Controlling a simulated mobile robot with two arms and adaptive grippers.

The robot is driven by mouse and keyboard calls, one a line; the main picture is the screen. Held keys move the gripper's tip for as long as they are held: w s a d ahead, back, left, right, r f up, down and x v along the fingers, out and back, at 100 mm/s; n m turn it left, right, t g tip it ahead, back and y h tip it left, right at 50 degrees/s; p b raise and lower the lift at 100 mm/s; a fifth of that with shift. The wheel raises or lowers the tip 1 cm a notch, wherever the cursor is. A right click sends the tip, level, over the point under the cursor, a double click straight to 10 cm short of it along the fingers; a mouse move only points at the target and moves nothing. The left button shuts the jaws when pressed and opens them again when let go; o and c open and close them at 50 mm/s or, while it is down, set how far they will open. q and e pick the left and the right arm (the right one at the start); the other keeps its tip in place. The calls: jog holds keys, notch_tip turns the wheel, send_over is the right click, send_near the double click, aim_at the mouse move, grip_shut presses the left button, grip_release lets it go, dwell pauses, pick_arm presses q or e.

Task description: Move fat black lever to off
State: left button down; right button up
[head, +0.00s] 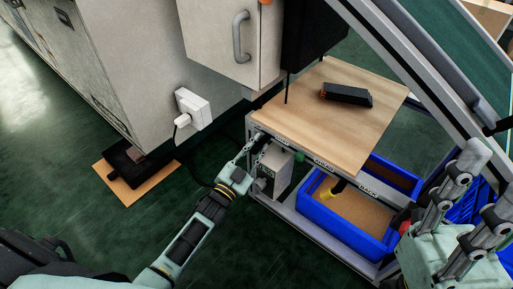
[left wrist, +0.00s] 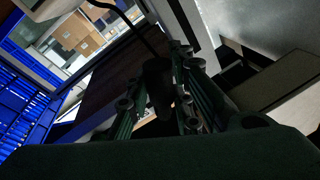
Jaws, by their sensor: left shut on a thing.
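My left gripper (head: 256,143) reaches the front left edge of a wood-topped table (head: 310,118). It is shut on a thick dark lever-like piece; in the left wrist view this black piece (left wrist: 158,85) sits between the two green fingers (left wrist: 155,100). The fingers and shade hide most of it, so its setting cannot be read. A black and yellow handle (head: 331,189) hangs under the table's front edge, apart from my left gripper. My right gripper (head: 462,200) is at the right, its fingers apart and empty.
A small grey box (head: 272,172) with a green button is under the table edge. A blue bin (head: 342,228) stands on the lower shelf. A black device (head: 346,95) lies on the tabletop. A grey cabinet (head: 135,60) with a white plug (head: 193,108) is at left.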

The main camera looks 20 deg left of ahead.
pick_arm(q)
jog(key=c, duration=1.8)
grip_release()
jog(key=v, duration=1.2)
